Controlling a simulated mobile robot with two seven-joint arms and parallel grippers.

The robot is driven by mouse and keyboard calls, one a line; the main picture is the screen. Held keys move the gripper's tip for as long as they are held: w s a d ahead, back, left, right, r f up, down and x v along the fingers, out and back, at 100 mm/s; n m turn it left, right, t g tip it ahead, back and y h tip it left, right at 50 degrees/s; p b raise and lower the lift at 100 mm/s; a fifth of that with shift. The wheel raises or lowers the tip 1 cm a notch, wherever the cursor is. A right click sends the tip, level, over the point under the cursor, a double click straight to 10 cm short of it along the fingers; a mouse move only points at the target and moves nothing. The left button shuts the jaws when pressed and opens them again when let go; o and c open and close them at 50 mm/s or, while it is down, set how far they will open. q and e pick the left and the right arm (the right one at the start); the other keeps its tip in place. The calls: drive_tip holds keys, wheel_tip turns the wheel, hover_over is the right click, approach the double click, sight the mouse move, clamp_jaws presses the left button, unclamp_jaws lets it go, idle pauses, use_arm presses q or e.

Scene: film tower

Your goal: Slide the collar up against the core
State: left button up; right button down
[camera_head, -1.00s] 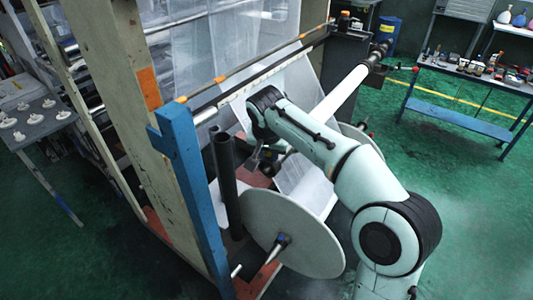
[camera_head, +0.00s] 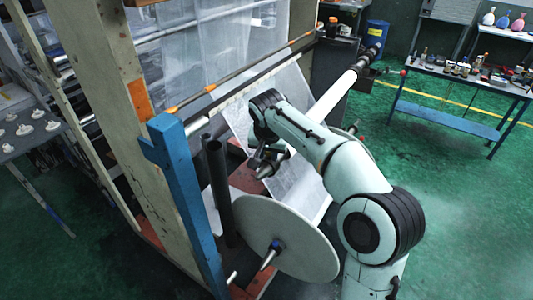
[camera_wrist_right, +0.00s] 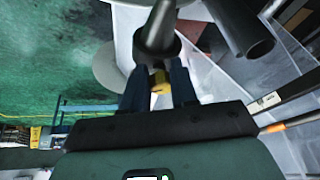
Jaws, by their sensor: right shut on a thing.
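My right gripper (camera_head: 262,158) is at the near end of the white core (camera_head: 338,93), beyond the big pale disc. In the right wrist view my right gripper (camera_wrist_right: 157,88) has its two dark fingers shut on a grey, cone-shaped metal collar (camera_wrist_right: 158,42) with a yellow knob below it. A grey bar runs from the cone to the top edge. The collar also shows small in the head view (camera_head: 266,170). My arm hides part of the core's near end, so I cannot tell whether collar and core touch. My left gripper is not in view.
The pale disc (camera_head: 287,238) and dark upright pipes (camera_head: 220,185) stand close by the gripper. A blue post (camera_head: 188,205) and the machine frame are to the left. A workbench (camera_head: 465,90) stands at the right back. Green floor is free on the right.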

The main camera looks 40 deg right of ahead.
idle(0.3)
drive_tip(key=d, duration=0.1)
drive_tip(key=w+d, duration=0.1)
drive_tip(key=d, duration=0.1)
drive_tip(key=w+d, duration=0.1)
drive_tip(key=d, duration=0.1)
drive_tip(key=shift+d, duration=0.2)
drive_tip(key=c, duration=1)
unclamp_jaws()
drive_tip(key=shift+o, duration=1.1)
drive_tip(key=shift+f, duration=0.1)
drive_tip(key=v, duration=1.3)
drive_tip(key=shift+r, duration=0.2)
